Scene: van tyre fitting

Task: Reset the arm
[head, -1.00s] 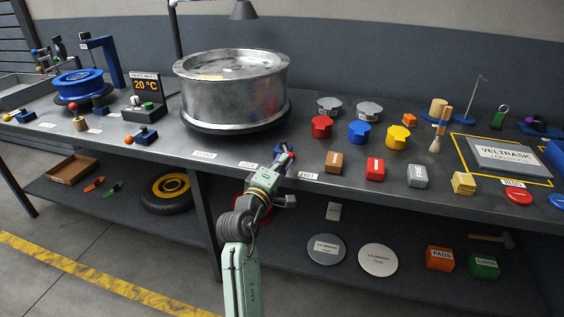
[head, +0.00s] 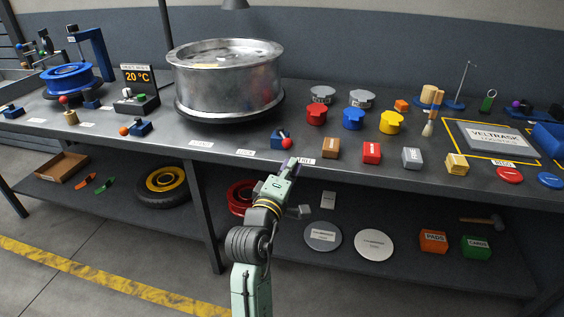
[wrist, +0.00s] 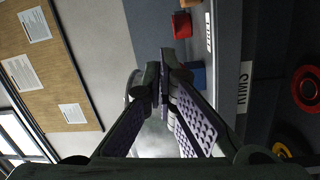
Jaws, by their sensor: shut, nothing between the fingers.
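My pale green arm rises from the bottom middle of the head view. My gripper (head: 292,163) is at the bench's front edge, just in front of a blue block with a red ball (head: 281,141), and looks apart from it. In the wrist view my gripper (wrist: 168,75) has its dark fingers with purple pads drawn together, with nothing held. The wrist view is turned on its side.
The bench (head: 225,150) carries a large metal rim (head: 228,85), a blue wheel (head: 68,80), coloured pots and small blocks, and a VELTRASK case (head: 492,137). A lower shelf (head: 280,262) holds a tyre (head: 163,188), discs and boxes. Free floor lies at front left.

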